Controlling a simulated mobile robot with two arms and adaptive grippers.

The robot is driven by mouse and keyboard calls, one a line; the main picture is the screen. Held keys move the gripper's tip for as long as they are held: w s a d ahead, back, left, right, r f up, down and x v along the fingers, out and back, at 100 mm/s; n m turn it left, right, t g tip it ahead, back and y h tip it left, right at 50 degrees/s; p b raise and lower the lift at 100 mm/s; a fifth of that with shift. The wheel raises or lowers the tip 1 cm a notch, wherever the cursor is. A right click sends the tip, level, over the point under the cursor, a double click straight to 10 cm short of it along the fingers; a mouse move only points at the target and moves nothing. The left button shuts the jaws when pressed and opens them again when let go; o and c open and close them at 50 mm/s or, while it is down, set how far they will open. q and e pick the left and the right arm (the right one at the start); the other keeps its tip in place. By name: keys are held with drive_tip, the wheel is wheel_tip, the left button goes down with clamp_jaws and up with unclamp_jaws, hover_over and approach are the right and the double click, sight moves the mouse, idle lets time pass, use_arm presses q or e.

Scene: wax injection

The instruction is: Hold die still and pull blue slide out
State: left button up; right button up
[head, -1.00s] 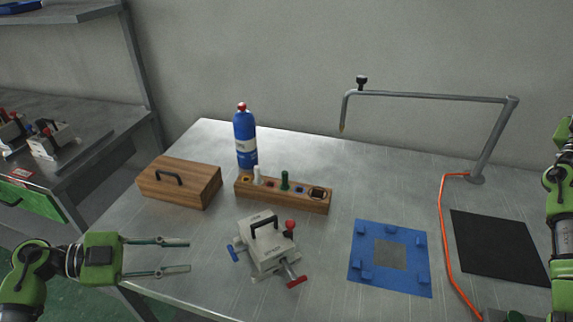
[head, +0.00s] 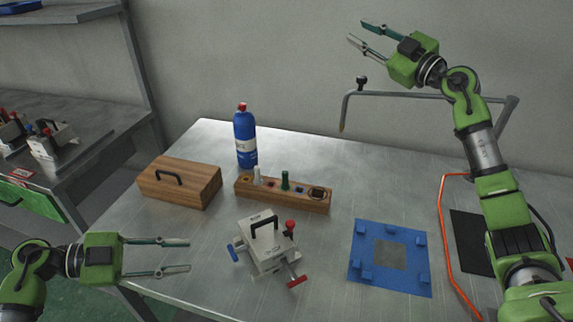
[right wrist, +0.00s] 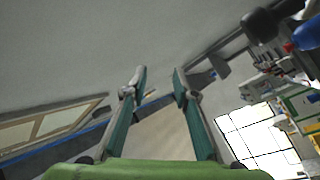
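The die (head: 266,249) is a pale metal block with a black handle on top, standing on the metal table. The blue slide (head: 233,253) sticks out of its left side. A red-knobbed pin and a red slide (head: 297,281) show on its right side. My left gripper (head: 188,256) is open and empty, left of the die and apart from the blue slide. My right gripper (head: 357,33) is open and empty, raised high above the table's back right. In the right wrist view its two fingers (right wrist: 158,85) are spread with nothing between them.
A wooden box (head: 190,190), a blue bottle (head: 245,140) and a wooden tool block (head: 300,201) stand behind the die. Right of it lie a blue mat (head: 413,283), a black pad (head: 466,232) and an orange cable (head: 443,238). A metal arm stand (head: 420,97) stands at the back.

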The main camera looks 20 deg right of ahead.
drive_tip(key=a+f+n+g+y, duration=0.2)
drive_tip(key=a+f+g, duration=0.1)
drive_tip(key=a, duration=0.5)
drive_tip(key=a+f+n+g+y, duration=0.2)
drive_tip(key=a+g+y, duration=0.1)
drive_tip(key=a, duration=0.4)
drive_tip(key=n+g+h, duration=0.4)
drive_tip(key=g+h, duration=0.2)
drive_tip(key=g, duration=0.8)
approach(265, 221)
drive_tip(key=x, duration=1)
drive_tip(key=shift+a+f, duration=0.1)
drive_tip(key=shift+f, duration=0.05)
use_arm(q)
drive_tip(key=shift+c, duration=0.4)
use_arm(e)
clamp_jaws()
